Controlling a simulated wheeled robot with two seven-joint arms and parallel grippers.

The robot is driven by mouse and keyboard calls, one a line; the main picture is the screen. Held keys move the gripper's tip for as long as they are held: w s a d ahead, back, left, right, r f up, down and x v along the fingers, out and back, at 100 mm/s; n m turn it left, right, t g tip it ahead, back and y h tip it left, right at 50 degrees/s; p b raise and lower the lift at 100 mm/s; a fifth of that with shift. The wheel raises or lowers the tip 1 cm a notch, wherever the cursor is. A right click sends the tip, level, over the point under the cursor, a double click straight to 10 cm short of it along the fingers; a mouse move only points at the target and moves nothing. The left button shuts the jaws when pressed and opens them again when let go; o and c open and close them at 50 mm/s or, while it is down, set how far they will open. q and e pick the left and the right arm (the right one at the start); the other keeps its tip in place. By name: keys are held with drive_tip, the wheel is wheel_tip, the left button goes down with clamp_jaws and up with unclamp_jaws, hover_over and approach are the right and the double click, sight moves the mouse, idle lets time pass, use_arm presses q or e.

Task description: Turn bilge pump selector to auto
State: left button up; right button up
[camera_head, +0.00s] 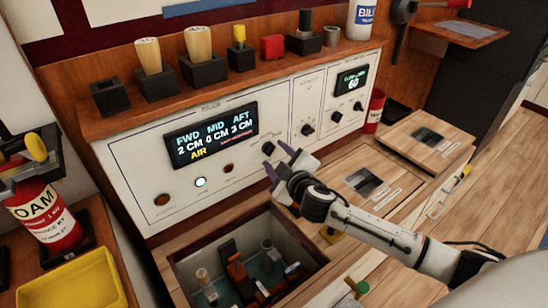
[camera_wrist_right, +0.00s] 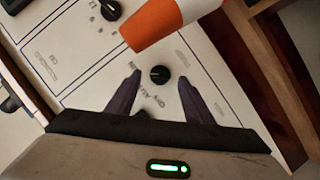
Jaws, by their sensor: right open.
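A white control panel (camera_head: 290,90) carries several black knobs, including a left one (camera_head: 268,148), a middle one (camera_head: 307,130) and one further right (camera_head: 336,116). Their labels are too small to read, so I cannot tell which is the bilge pump selector. My right gripper (camera_head: 281,160) is open in front of the panel, close to the left knob in the picture. In the right wrist view, a black knob (camera_wrist_right: 159,74) with small printed marks shows between the open fingers (camera_wrist_right: 160,92). I cannot see contact. My left gripper is not in view.
An orange and white object (camera_wrist_right: 155,22) crosses the upper wrist view. A lit display (camera_head: 213,135) and round indicators are on the panel. Wooden-handled tools (camera_head: 198,48) stand on the shelf above. An open compartment (camera_head: 205,250) with several items lies below. A red canister (camera_head: 374,110) stands right.

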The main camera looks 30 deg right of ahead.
drive_tip(key=shift+x, duration=0.85)
drive_tip(key=shift+w, duration=0.15)
drive_tip(key=shift+c, duration=0.4)
drive_tip(key=c, duration=1)
drive_tip(key=shift+o, duration=0.2)
drive_tip(key=shift+f, duration=0.1)
